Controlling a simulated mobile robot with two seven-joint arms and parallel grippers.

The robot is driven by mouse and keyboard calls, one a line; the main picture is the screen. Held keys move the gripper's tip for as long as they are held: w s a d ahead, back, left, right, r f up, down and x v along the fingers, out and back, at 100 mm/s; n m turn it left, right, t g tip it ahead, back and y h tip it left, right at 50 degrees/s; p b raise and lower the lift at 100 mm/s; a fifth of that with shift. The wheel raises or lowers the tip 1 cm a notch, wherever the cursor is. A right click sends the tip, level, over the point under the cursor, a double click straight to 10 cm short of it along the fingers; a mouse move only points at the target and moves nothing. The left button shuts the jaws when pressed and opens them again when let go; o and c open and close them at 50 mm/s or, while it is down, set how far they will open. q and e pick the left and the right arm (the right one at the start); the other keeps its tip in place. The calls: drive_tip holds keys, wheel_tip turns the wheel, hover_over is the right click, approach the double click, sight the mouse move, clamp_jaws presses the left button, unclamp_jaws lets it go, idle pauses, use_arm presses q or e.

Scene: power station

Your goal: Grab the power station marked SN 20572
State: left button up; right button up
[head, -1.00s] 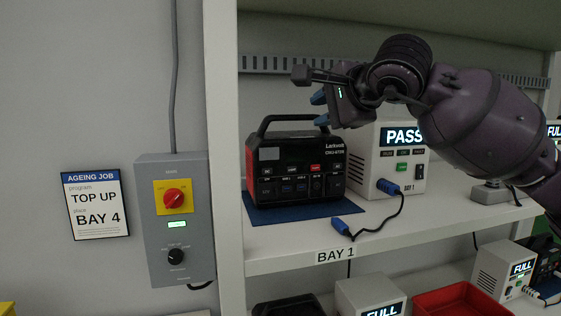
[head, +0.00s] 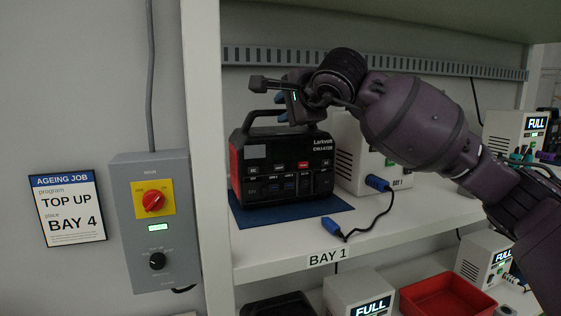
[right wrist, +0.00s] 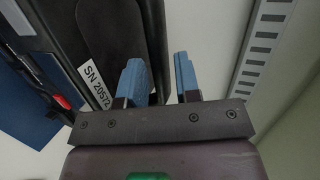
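A black and red power station (head: 283,165) with a top carrying handle (head: 250,121) stands upright on a blue mat (head: 290,213) in Bay 1. In the right wrist view, a white label (right wrist: 94,82) on the power station reads SN 20572. My right gripper (head: 281,108) is at the handle's top, its fingers partly hidden by its own body. In the right wrist view, its blue fingers (right wrist: 161,78) are apart with a gap between them. The left finger overlaps the dark station; I cannot tell whether either finger touches the handle. My left gripper is not in view.
A white charger (head: 362,165) stands close behind and right of the station, its blue plug (head: 333,226) lying loose at the shelf front. A shelf post (head: 203,150) is to the left. Below are a charger reading FULL (head: 350,292) and a red tray (head: 445,296).

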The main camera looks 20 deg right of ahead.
drive_tip(key=shift+x, duration=1.85)
drive_tip(key=shift+c, duration=0.4)
clamp_jaws()
drive_tip(key=shift+f, duration=0.2)
drive_tip(key=shift+r, duration=0.25)
